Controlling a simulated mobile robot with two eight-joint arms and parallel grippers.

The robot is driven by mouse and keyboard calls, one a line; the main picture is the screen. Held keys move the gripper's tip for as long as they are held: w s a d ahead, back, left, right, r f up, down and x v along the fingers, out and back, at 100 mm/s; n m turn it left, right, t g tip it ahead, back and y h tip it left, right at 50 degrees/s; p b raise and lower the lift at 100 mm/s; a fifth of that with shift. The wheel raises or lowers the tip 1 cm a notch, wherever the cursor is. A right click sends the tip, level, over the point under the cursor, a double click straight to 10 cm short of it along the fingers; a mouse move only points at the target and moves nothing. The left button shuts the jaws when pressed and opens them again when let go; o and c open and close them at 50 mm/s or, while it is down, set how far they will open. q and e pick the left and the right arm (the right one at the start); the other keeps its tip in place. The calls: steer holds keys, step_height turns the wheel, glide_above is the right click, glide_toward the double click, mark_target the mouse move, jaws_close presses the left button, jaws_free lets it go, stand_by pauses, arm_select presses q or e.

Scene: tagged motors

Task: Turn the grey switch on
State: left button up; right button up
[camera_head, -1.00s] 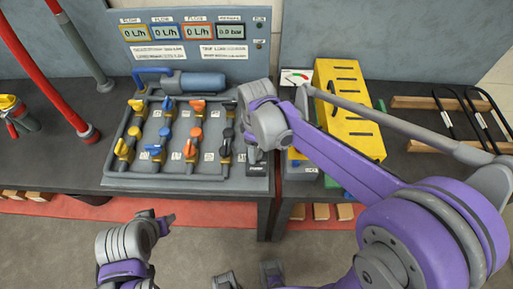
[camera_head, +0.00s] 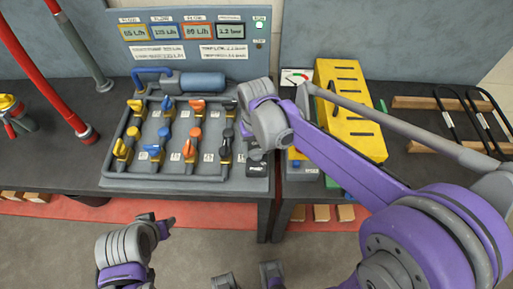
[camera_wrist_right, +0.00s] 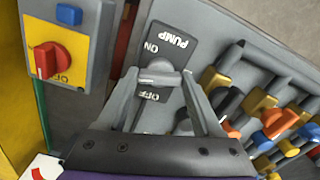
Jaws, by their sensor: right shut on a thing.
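The grey switch (camera_wrist_right: 158,69) sits on a black plate (camera_wrist_right: 168,44) marked PUMP, ON and OFF in the right wrist view. Its lever lies between the fingers of my right gripper (camera_wrist_right: 160,78), which is shut on it. In the head view my right gripper (camera_head: 251,138) is over the right end of the valve panel and largely covers the switch. The display board (camera_head: 190,36) shows non-zero flow readings and 1.2 bar, and a green lamp (camera_head: 259,25) is lit. My left gripper (camera_head: 166,224) is low in front of the table, away from the panel; its jaw opening is unclear.
Several coloured valves (camera_head: 166,133) stand on the panel left of my right gripper. A yellow block with slots (camera_head: 350,105) and a box with a red knob (camera_wrist_right: 50,60) are close on the other side. Red hose (camera_head: 45,75) stands at far left.

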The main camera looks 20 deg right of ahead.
mark_target(257, 150)
steer(key=shift+m, duration=1.5)
steer(key=o, duration=1.4)
steer(key=shift+c, duration=0.2)
steer(key=shift+r, duration=0.15)
step_height(257, 150, up, 11)
steer(key=shift+f+p, duration=0.2)
steer(key=shift+p, duration=0.2)
